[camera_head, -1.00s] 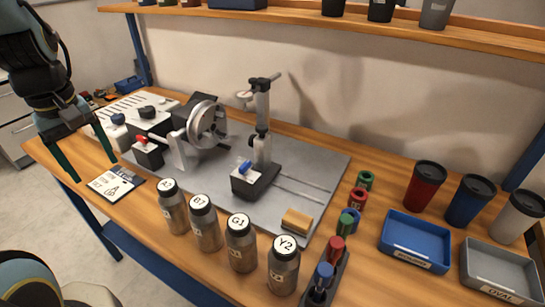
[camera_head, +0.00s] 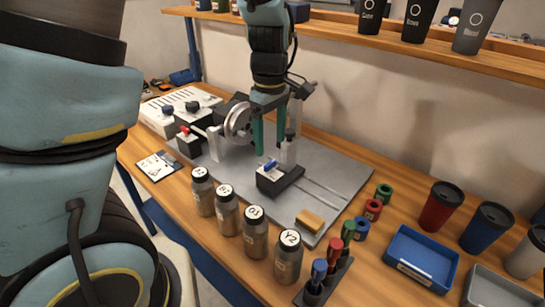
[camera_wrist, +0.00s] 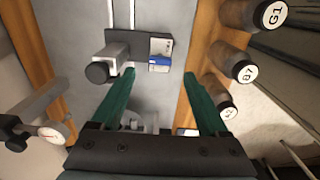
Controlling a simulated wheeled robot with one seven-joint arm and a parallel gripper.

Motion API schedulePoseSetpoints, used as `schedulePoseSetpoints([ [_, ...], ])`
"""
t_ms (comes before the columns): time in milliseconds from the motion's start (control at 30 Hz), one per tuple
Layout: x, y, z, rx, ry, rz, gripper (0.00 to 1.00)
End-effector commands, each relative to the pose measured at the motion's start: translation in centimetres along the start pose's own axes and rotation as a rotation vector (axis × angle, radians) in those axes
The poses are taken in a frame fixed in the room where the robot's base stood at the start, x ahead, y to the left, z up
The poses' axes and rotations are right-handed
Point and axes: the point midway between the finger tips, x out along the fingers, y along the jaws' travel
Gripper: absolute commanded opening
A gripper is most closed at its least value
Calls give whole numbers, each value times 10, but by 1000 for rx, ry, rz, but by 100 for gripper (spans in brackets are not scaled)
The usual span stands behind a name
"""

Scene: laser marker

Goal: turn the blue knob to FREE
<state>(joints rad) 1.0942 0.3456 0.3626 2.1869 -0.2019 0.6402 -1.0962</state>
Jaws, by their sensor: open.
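The blue knob (camera_head: 270,165) is a small lever on top of a black block (camera_head: 279,181) at the foot of the grey post (camera_head: 288,150) on the grey baseplate. A label lies beside the knob; its words are too small to read. My gripper (camera_head: 268,148) hangs fingers down, open and empty, above and behind the knob, close to the post. In the wrist view the blue knob (camera_wrist: 159,61) shows beyond the two green fingertips (camera_wrist: 159,76), between their lines, and apart from them.
Several labelled bottles (camera_head: 255,231) stand along the front. The rotary chuck (camera_head: 238,122) is left of my gripper. A red lever (camera_head: 185,130) sits further left. A wooden block (camera_head: 310,221), colored rings (camera_head: 372,210) and a blue tray (camera_head: 420,258) are to the right.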

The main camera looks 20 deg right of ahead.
Motion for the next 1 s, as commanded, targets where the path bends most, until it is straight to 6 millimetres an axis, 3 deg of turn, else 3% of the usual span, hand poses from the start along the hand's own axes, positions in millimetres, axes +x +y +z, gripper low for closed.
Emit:
schedulePoseSetpoints([
  [100, 23, -1, -1, -1, 0, -5, 78],
  [300, 50, -1, 0, 0, 0, -3, 78],
  [733, 60, 0, 0, 0, 1, 0, 78],
  [1000, 60, 0, 0, 1, 1, 0, 48],
])
